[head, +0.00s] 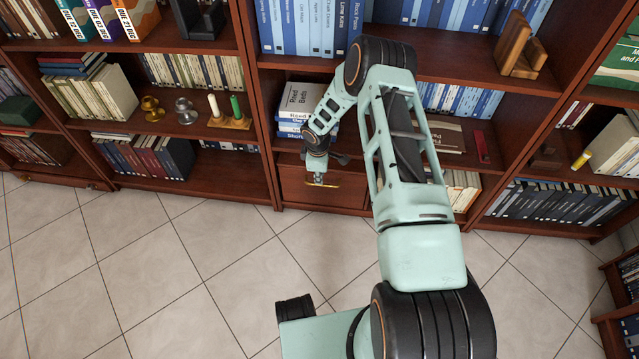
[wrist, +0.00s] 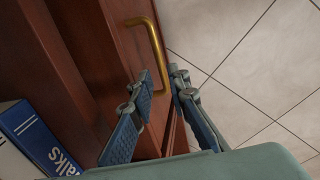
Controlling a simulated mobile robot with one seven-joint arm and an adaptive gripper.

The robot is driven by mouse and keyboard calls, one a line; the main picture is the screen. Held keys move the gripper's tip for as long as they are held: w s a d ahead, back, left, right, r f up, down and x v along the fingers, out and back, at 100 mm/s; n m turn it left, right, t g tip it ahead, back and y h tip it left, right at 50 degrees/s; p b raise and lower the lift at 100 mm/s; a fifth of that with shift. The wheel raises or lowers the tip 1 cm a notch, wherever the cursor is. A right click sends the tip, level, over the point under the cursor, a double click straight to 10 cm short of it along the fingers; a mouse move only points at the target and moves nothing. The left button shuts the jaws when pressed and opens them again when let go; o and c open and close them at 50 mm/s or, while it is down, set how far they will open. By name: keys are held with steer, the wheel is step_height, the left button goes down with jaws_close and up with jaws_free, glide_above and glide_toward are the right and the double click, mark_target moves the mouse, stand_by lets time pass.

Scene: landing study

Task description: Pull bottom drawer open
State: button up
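The bottom drawer (head: 300,190) is a reddish-brown wooden front low in the middle bookcase, just above the floor. In the head view it looks about flush with the case. Its brass bar handle (head: 326,185) also shows in the wrist view (wrist: 155,42), running between the two fingertips. My gripper (head: 318,177) reaches down in front of the drawer at the handle. In the wrist view its two blue-padded fingers (wrist: 160,75) stand apart, with a gap between the tips. The near end of the handle lies at that gap; contact is not clear. Part of the drawer is hidden behind my arm.
Blue and white books (head: 298,105) lie stacked on the shelf just above the drawer. Candlesticks (head: 228,115) stand on the shelf to the left. The tiled floor (head: 170,250) in front is clear. My arm hides part of the right-hand shelves.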

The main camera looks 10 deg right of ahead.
steer(key=shift+w+d+f+b, duration=0.1)
steer(key=shift+w+f+b, duration=0.1)
steer(key=shift+f, duration=0.6)
steer(key=shift+w+a+f+b, duration=0.1)
steer(key=shift+f+b, duration=0.1)
steer(key=shift+f, duration=0.55)
steer(key=shift+w+d+f+b, duration=0.1)
steer(key=shift+w+f+b, duration=0.1)
steer(key=shift+f, duration=0.6)
jaws_close()
